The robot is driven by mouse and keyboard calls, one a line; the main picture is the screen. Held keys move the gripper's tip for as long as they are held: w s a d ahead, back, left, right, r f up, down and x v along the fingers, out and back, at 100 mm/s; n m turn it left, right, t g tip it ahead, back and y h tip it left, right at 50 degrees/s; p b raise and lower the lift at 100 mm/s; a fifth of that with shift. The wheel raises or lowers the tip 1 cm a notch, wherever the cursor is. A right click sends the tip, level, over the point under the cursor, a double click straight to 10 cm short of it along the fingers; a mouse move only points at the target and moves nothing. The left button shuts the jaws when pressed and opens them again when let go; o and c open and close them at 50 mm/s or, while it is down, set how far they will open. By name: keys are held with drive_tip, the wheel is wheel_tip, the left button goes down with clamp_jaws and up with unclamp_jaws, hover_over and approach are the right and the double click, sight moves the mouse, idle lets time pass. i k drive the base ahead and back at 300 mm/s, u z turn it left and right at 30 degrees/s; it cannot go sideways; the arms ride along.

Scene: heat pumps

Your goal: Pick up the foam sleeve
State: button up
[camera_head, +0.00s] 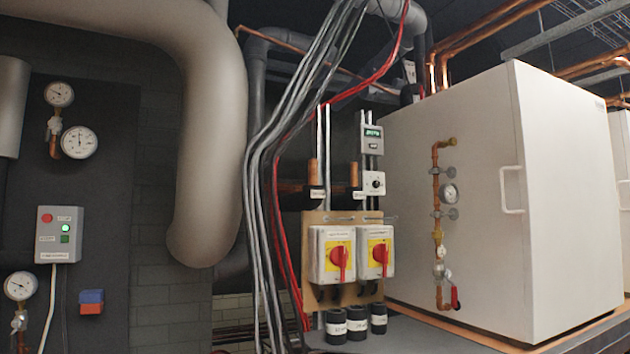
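Three short black cylinders with white label bands, which look like foam sleeves, stand upright in a row on a grey surface below the switch board. They are the left one (336,337), the middle one (357,335) and the right one (378,328). The label print is too small to read. My gripper is not in view. I cannot tell which of the three the task means.
Two red-and-yellow rotary switches (340,257) hang on a wooden board (312,220) above the cylinders. Grey and red cables (262,200) run down on the left.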

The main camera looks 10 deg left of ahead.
sight(356, 314)
drive_tip(key=k, duration=0.5)
drive_tip(key=z, duration=1.55)
drive_tip(key=i, duration=1.25)
drive_tip(key=u, duration=2.7)
